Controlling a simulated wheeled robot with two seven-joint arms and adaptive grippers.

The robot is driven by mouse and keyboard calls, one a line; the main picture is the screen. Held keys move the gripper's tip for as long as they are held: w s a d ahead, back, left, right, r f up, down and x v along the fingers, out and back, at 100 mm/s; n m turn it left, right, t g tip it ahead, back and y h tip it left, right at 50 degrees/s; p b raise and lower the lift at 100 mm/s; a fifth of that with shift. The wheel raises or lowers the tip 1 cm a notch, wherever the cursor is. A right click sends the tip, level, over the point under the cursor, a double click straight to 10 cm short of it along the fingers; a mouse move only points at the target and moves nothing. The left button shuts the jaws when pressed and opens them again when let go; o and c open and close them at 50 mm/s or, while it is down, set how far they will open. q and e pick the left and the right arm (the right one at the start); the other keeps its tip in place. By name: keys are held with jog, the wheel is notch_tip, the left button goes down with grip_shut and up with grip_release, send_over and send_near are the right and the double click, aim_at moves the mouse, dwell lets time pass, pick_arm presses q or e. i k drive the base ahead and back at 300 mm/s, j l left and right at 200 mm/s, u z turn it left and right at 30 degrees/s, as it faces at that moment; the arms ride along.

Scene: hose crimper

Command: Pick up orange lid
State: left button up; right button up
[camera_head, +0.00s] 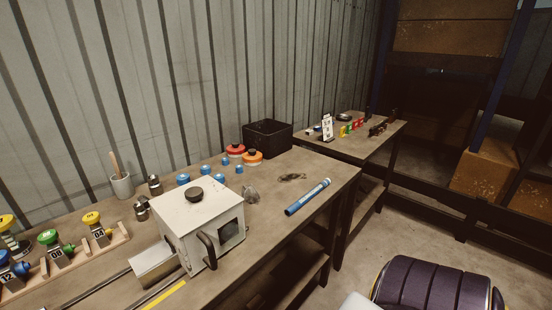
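The orange lid (253,157), round with a dark knob on top, lies on the workbench (322,172) near its back edge, in front of the black bin. A similar red lid (235,151) lies just to its left, close to it or touching. Neither of my grippers is in view, so nothing is seen holding the orange lid.
A white crimper box (200,230) with a handle stands in front of the lids. Small blue caps (206,169) lie to their left. A black bin (268,136) stands behind. A blue tube (308,197) lies near the right edge. A second table (380,146) stands beyond.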

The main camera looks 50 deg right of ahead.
aim_at(253, 156)
jog(key=j+z, duration=0.2)
jog(key=z, duration=0.2)
jog(key=k+j+z, duration=0.1)
jog(key=z, duration=0.3)
jog(key=j, duration=0.1)
